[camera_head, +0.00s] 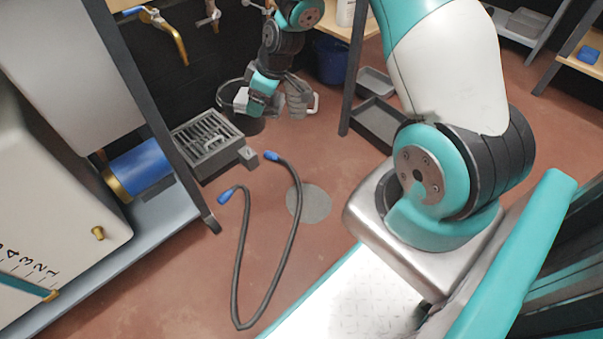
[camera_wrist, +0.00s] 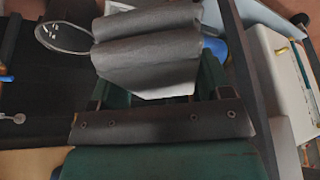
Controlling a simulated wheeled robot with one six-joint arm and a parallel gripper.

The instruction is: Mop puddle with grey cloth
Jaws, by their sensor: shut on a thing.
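My gripper (camera_head: 286,104) is up at the back middle of the head view, above the floor. It is shut on the grey cloth (camera_head: 299,96), which hangs in folds from it. In the wrist view the cloth (camera_wrist: 150,58) fills the space between and beyond the green-and-dark fingers of my gripper (camera_wrist: 155,88). A flat, round grey patch (camera_head: 309,203), apparently the puddle, lies on the red-brown floor nearer to me. The cloth is apart from this patch.
A dark hose (camera_head: 240,262) with blue ends lies curved left of the patch. A grated grey box (camera_head: 207,137) stands behind it. A dark bucket (camera_head: 243,122) is beside my gripper. Grey trays (camera_head: 380,122) are at right; a blue bucket (camera_head: 331,62) stands behind. Shelving with a tank (camera_head: 60,190) borders the left.

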